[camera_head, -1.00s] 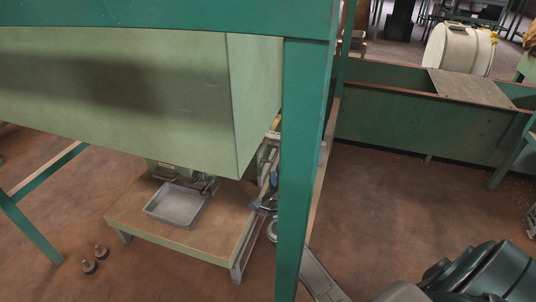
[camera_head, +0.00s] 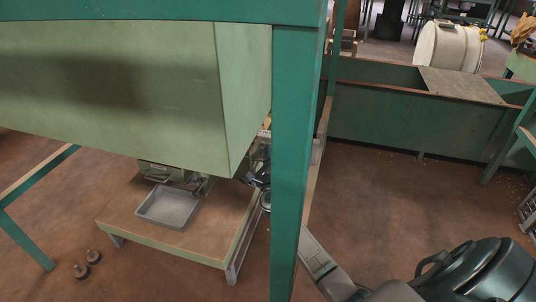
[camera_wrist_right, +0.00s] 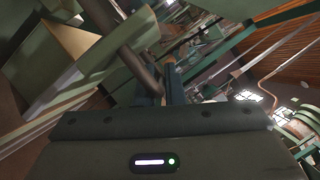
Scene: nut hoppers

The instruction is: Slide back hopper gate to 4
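The large pale green hopper (camera_head: 120,85) fills the upper left of the head view. Metal gate parts (camera_head: 168,172) show under its lower edge, mostly hidden by the hopper body; no gate handle or number 4 can be read. My right gripper (camera_head: 259,180) is beside the hopper's lower right corner, partly hidden by the green post. In the right wrist view its two dark fingers (camera_wrist_right: 164,92) point away, close together, with a dark rod (camera_wrist_right: 138,64) reaching toward them. I cannot tell whether they touch or hold it. My left gripper is not in view.
A green post (camera_head: 291,170) stands between the head camera and my right forearm. A grey tray (camera_head: 168,207) sits on a low wooden stand (camera_head: 185,240) under the hopper. A green trough (camera_head: 415,118) runs behind. Open brown floor (camera_head: 380,195) lies to the right.

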